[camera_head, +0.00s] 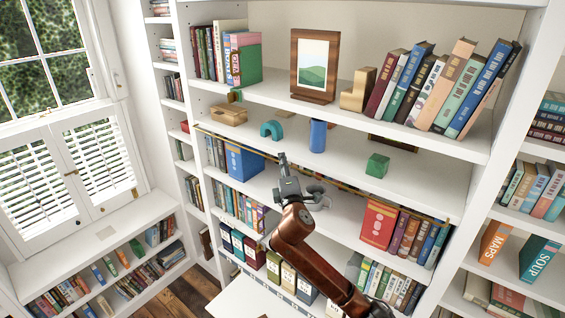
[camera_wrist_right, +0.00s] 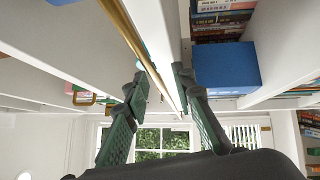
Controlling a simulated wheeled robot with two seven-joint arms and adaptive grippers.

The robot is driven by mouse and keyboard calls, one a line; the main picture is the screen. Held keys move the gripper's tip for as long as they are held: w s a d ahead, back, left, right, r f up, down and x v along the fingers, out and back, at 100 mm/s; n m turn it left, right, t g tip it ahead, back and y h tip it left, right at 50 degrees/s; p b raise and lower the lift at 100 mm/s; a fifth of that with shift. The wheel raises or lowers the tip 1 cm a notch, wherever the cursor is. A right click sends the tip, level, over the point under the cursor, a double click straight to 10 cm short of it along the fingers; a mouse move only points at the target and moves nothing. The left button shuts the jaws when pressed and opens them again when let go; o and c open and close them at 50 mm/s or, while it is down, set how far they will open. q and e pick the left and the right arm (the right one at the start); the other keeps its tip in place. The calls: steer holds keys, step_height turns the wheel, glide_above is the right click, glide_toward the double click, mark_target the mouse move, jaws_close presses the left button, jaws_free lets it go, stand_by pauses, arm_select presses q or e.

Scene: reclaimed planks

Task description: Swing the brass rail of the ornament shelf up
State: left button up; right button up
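The brass rail (camera_head: 395,204) is a thin bar running along the front edge of the ornament shelf (camera_head: 340,165), from the left upright to the right one. It looks low, near the board's front edge. My right gripper (camera_head: 284,166) is at the rail, left of its middle. In the right wrist view the rail (camera_wrist_right: 128,35) passes between the spread fingers of the right gripper (camera_wrist_right: 160,82), with the white shelf edge beside it. The fingers are open; whether either touches the rail I cannot tell. My left gripper is not in view.
On the ornament shelf are a wooden box (camera_head: 229,115), a teal arch (camera_head: 271,130), a blue cylinder (camera_head: 318,135) and a green cube (camera_head: 377,165). A grey mug (camera_head: 315,191) is on the shelf below, close to my gripper. Books (camera_head: 408,235) fill shelves above and below.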

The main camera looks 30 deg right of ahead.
steer(key=shift+c, duration=0.5)
jaws_close()
steer(key=shift+a, duration=0.1)
steer(key=shift+r+p, duration=0.15)
steer(key=shift+p, duration=0.35)
